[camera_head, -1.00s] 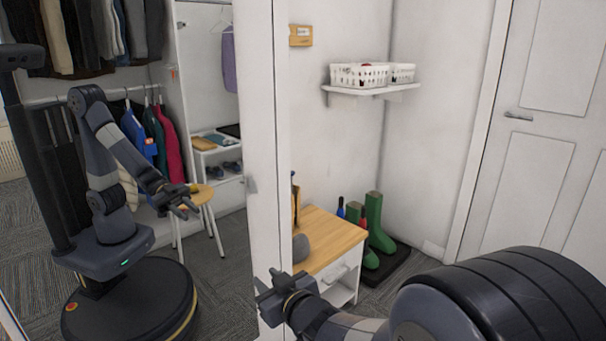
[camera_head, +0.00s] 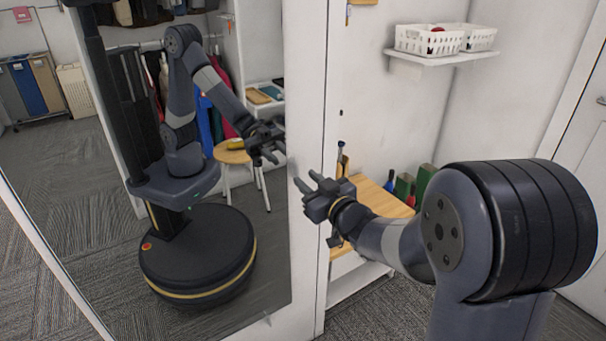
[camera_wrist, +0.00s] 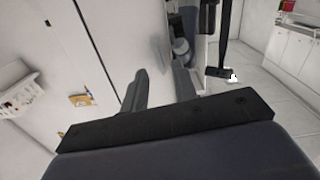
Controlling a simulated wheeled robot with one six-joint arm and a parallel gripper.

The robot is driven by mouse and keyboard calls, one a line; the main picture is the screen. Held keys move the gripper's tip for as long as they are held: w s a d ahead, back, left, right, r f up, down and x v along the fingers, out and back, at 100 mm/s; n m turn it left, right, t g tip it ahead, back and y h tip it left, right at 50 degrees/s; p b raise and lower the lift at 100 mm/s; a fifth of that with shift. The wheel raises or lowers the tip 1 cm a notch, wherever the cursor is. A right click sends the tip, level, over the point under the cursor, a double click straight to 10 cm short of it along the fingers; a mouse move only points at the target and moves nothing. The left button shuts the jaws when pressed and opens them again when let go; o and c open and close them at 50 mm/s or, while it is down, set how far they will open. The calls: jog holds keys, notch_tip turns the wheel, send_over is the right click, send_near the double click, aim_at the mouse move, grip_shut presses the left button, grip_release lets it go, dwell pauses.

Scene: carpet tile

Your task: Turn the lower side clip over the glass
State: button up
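The glass is a large leaning mirror (camera_head: 80,230) at the left of the head view, with my robot reflected in it. A small pale clip (camera_head: 291,167) shows faintly at the mirror's right edge; I cannot tell which way it is turned. My gripper (camera_head: 306,180) is in front of the white panel just right of that edge, its fingers pointing up and left, close to the clip but seemingly apart from it. In the wrist view the two fingers (camera_wrist: 160,86) stand apart with nothing clear held between them. The clip is not clear there.
A wall shelf (camera_head: 440,58) holds white baskets (camera_head: 430,40). A white door (camera_head: 585,210) is at the right. Carpet lies clear in front of the bench.

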aim_at(298, 172)
jog(key=x, duration=0.3)
jog(key=shift+w, duration=0.15)
grip_shut()
dwell(0.3)
